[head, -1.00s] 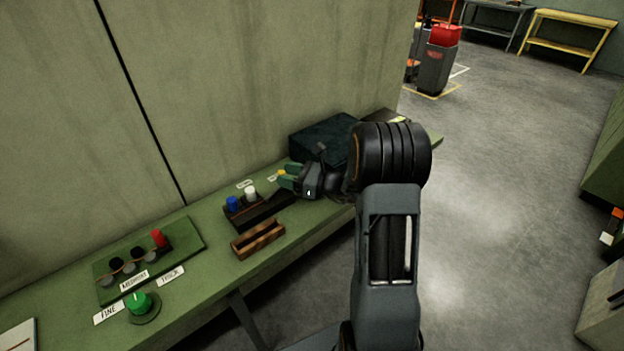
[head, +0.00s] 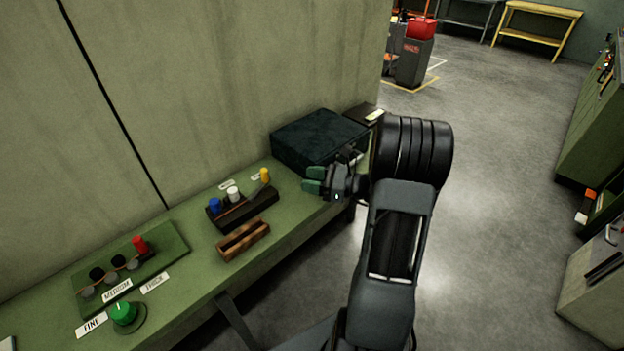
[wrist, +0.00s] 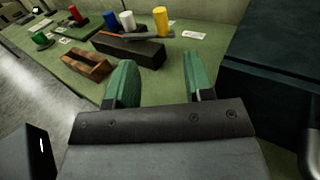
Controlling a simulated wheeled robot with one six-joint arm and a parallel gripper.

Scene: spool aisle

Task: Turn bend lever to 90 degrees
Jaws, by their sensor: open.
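My gripper (head: 309,180) is open and empty above the right part of the green bench (head: 185,290), near the dark box. A thin dark bar (wrist: 122,37) runs by the pegs. I cannot tell whether this is the bend lever; no angle marks are readable.
A dark box (head: 318,140) stands right behind the gripper. A slotted wooden block (head: 243,240) lies before the black block. A green knob (head: 122,313) with FINE, MEDIUM and THICK labels and a panel with a red peg (head: 140,245) are at left. The wall (head: 250,70) backs the bench.

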